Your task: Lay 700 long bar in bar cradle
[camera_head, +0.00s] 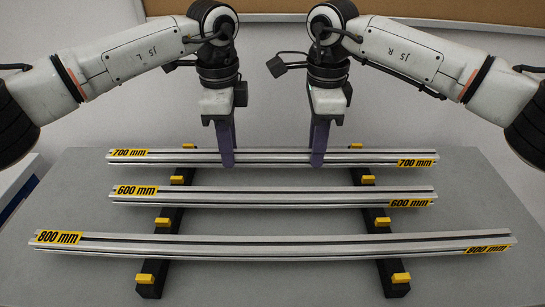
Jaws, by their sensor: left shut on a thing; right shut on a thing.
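The 700 mm bar (270,157) is a long silver profile with yellow 700 mm labels at both ends, lying level across the back of the table. My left gripper (227,155) is shut on it left of its middle. My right gripper (319,155) is shut on it right of its middle. The purple fingers point down onto the bar. The bar is over the far ends of two black rails with yellow stops; whether it touches them I cannot tell. No separate bar cradle can be made out; whether these rails are the cradle is unclear.
A 600 mm bar (270,197) lies in front of it, and a longer 800 mm bar (270,246) lies nearest. Both cross the left black rail (170,219) and right black rail (378,219). The grey table (75,200) is bare at both sides. A wall stands behind.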

